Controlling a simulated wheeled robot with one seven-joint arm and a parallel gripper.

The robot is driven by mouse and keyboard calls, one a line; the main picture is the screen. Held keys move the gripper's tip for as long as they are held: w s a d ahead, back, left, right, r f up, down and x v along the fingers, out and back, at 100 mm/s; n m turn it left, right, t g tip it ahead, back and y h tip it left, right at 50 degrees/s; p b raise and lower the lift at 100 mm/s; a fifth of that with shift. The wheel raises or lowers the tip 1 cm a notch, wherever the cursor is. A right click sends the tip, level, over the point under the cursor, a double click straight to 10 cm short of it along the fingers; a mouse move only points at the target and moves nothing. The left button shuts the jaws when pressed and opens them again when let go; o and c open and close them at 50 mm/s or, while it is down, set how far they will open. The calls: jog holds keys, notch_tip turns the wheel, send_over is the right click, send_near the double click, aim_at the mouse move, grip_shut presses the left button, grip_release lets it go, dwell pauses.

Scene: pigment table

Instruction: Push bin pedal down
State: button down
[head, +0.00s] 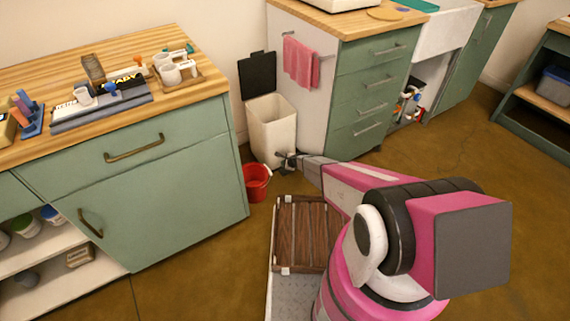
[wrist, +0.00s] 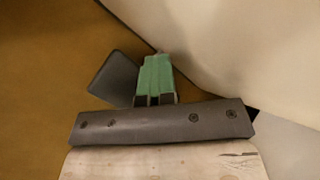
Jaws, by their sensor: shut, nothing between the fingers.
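The cream bin (head: 271,128) stands on the floor between the two green cabinets. Its black lid (head: 257,75) is raised open against the wall. My gripper (head: 284,158) is low at the front of the bin, near its base. In the wrist view, my shut green fingers (wrist: 155,78) hold nothing. They overlap the dark flat pedal (wrist: 113,78) in the picture, and their tips are at or over its right side. The fingers hide part of the pedal, and contact is not clearly visible. The bin's pale wall (wrist: 245,45) rises close on the right.
A red bucket (head: 257,184) stands on the floor just left of my gripper. The left cabinet (head: 165,190) and the drawer cabinet (head: 365,95) flank the bin. A pink towel (head: 300,62) hangs above it to the right. Brown floor (head: 430,160) is open at the right.

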jog(key=shift+s+d, duration=0.1)
jog(key=shift+s, duration=0.05)
jog(key=shift+r, duration=2.4)
jog(key=shift+w+r, duration=0.2)
jog(key=shift+r, duration=2.25)
